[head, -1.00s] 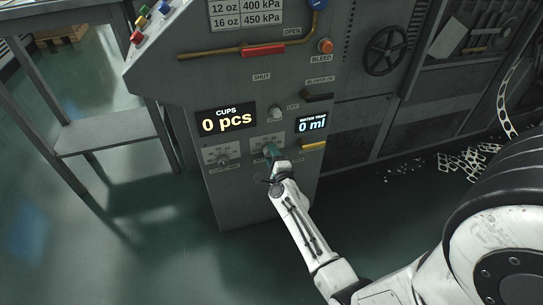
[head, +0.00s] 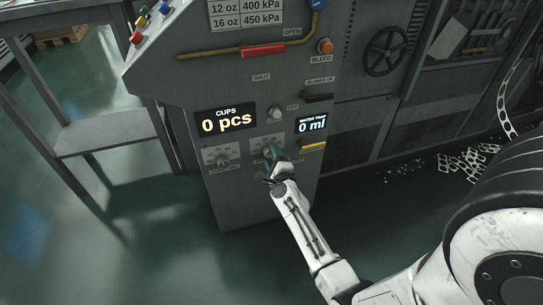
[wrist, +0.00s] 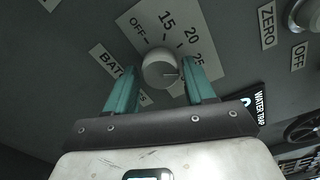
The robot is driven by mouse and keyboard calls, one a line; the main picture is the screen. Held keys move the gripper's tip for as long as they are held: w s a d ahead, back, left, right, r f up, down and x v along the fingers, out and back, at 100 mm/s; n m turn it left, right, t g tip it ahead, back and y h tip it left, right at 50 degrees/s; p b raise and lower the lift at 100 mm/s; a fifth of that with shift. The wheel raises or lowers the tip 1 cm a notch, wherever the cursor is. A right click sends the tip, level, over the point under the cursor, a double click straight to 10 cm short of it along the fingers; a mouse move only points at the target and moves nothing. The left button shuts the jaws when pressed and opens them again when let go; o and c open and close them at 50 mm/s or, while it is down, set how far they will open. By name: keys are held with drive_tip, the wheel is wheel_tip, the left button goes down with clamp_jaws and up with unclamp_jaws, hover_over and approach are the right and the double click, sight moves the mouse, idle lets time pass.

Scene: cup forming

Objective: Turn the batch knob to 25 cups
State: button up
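The batch knob (wrist: 160,68) is a round pale knob with a dark pointer line, set in a white dial plate (wrist: 150,18). The plate is marked OFF, 15, 20 and 25. The pointer line faces right in the wrist view, near the 25 side. The 25 mark is partly covered by a finger, so the exact alignment is unclear. My gripper (wrist: 162,78) has its two teal fingers on either side of the knob, close against it. In the head view my gripper (head: 272,158) covers most of the knob. The CUPS display (head: 226,119) reads 0 pcs.
Another knob (head: 222,159) sits on the dial to the left. A water trap display (head: 312,124) reads 0 ml, above a yellow handle (head: 313,145). A small ZERO/OFF knob (head: 275,114) is above my gripper. A dark lever (head: 318,97) is higher right.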

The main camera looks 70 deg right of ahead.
drive_tip(key=shift+o, duration=1.1)
drive_tip(key=shift+a+r, duration=0.1)
drive_tip(key=p+v, duration=0.2)
drive_tip(key=v, duration=0.8)
drive_tip(key=shift+s+a, duration=0.2)
drive_tip(key=shift+s, duration=0.1)
